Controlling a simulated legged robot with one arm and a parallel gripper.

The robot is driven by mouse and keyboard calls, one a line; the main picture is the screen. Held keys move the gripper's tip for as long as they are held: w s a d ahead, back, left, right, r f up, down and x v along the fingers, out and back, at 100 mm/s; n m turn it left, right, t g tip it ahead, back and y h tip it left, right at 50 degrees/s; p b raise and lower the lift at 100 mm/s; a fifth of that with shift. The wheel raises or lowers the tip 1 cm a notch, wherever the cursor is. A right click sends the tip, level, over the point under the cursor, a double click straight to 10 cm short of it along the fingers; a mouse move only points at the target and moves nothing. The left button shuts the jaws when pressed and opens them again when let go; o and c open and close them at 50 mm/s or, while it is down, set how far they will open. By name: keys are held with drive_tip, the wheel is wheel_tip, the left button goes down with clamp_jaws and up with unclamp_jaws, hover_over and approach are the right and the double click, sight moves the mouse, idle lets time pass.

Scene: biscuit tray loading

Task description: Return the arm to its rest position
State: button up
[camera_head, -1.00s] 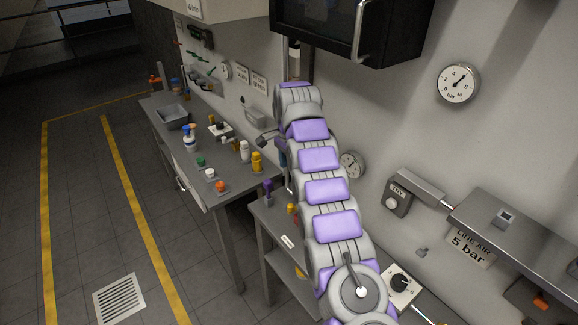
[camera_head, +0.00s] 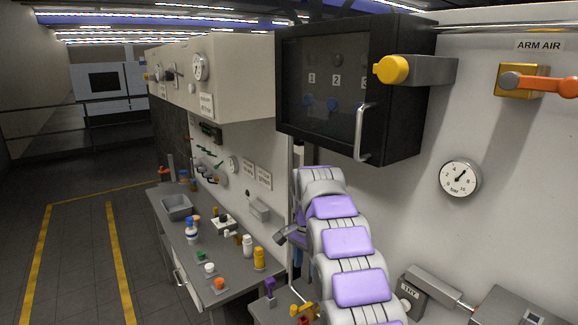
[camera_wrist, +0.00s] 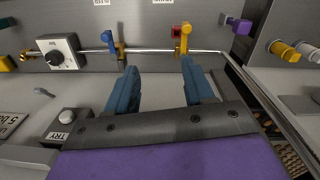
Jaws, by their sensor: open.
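My arm, with purple pads on grey links, reaches forward along the wall in the head view. My gripper (camera_wrist: 160,80) shows in the wrist view with two blue fingers spread apart and nothing between them. Beyond the fingertips is a metal rail with a blue valve (camera_wrist: 109,43) and a yellow valve with a red part (camera_wrist: 182,38). The fingers are apart from both valves as far as I can tell. In the head view the gripper is mostly hidden behind the arm's far end.
A black glass-fronted cabinet (camera_head: 325,95) hangs above my arm. A grey bench (camera_head: 185,255) with several bottles stands to the left. A yellow-capped fitting (camera_head: 393,69) and a gauge (camera_head: 460,178) are on the right wall. The floor (camera_head: 75,270) at left is clear.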

drive_tip(key=s+d+r+n+b, duration=0.1)
drive_tip(key=s+d+n+b, duration=0.15)
drive_tip(key=s, duration=0.85)
drive_tip(key=s+d+r+n+b, duration=0.15)
drive_tip(key=s+d, duration=0.25)
drive_tip(key=s, duration=0.7)
drive_tip(key=s+d+f+n+b, duration=0.1)
drive_tip(key=s+f, duration=0.3)
drive_tip(key=s, duration=0.5)
drive_tip(key=s+f+n+g+b, duration=0.1)
drive_tip(key=s+f, duration=0.3)
drive_tip(key=s, duration=0.5)
drive_tip(key=s+d+f+n+b, duration=0.1)
drive_tip(key=s+f, duration=0.3)
drive_tip(key=s, duration=0.5)
drive_tip(key=shift+d+f+n+b, duration=0.15)
drive_tip(key=shift+d+n+b, duration=0.2)
drive_tip(key=shift+n+b, duration=0.45)
